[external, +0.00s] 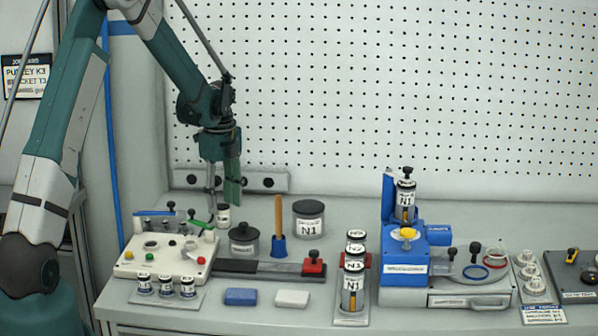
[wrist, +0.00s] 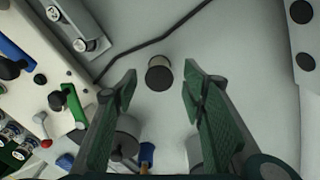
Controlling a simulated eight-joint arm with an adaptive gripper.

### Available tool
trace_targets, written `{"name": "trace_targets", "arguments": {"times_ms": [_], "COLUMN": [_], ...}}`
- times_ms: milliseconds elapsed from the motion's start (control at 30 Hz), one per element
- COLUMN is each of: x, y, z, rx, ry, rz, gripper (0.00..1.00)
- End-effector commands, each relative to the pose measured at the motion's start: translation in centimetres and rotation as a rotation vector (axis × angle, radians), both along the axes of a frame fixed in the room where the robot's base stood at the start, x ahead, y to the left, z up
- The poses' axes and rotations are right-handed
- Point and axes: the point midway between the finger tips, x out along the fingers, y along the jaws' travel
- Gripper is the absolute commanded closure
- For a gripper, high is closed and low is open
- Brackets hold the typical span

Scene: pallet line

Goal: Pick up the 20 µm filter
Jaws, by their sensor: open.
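My gripper (external: 222,198) points down at the back left of the bench, its fingers apart and empty. In the wrist view, this canister (wrist: 159,74) lies ahead, between the lines of my open fingers (wrist: 158,85), and not gripped. Its label is too small to read, so I cannot tell whether it is the 20 µm filter.
A white panel with coloured knobs (external: 128,268) is left of the canister. A grey lidded pot (external: 244,240), a wooden-handled tool in a blue holder (external: 279,238) and a larger N1 jar (external: 309,226) stand to its right. A perforated wall (external: 400,80) closes the back.

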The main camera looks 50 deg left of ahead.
Motion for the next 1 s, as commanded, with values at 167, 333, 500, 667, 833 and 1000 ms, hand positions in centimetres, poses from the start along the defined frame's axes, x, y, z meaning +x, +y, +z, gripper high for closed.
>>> {"name": "trace_targets", "arguments": {"times_ms": [167, 333, 500, 667, 833, 1000], "x": [-0.1, -0.1, -0.1, -0.1, -0.1, -0.1], "y": [0.0, 0.0, 0.0, 0.0, 0.0, 0.0], "z": [-2.1, -3.6, -4.0, -4.0, -4.0, -4.0], "rx": [0.0, 0.0, 0.0, 0.0, 0.0, 0.0], "ry": [0.0, 0.0, 0.0, 0.0, 0.0, 0.0], "rz": [0.0, 0.0, 0.0, 0.0, 0.0, 0.0], "gripper": [0.59, 0.59, 0.59, 0.59, 0.59, 0.6]}}
